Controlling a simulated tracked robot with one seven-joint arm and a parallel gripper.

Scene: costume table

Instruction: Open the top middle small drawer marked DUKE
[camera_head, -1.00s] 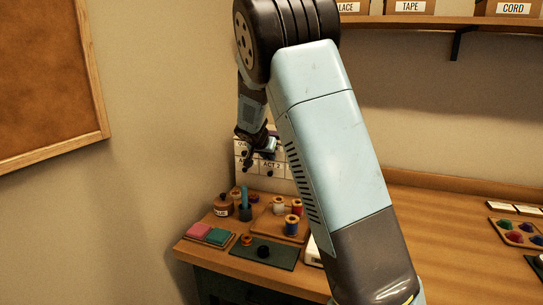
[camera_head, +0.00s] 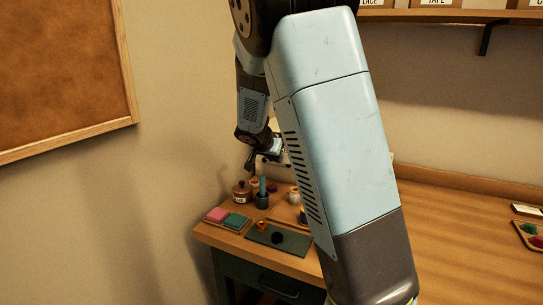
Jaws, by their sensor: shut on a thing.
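My gripper (camera_head: 251,164) hangs at the end of my bent arm, above the back left of the workbench. It is small in the head view and is shut on what appears to be a small drawer's knob. The knob and the drawer front are too small and covered to make out. The pale cabinet of small drawers (camera_head: 286,158) is almost wholly hidden behind my arm, with only a strip showing beside the gripper. The DUKE label cannot be read, and how far its drawer is out cannot be told.
Below the gripper on the workbench (camera_head: 450,235) stand a brown jar (camera_head: 241,192) and a teal-topped holder (camera_head: 262,193). Pink and teal pads (camera_head: 227,218) and a dark green mat (camera_head: 278,238) lie in front. The wall is close on the left. The bench's right middle is clear.

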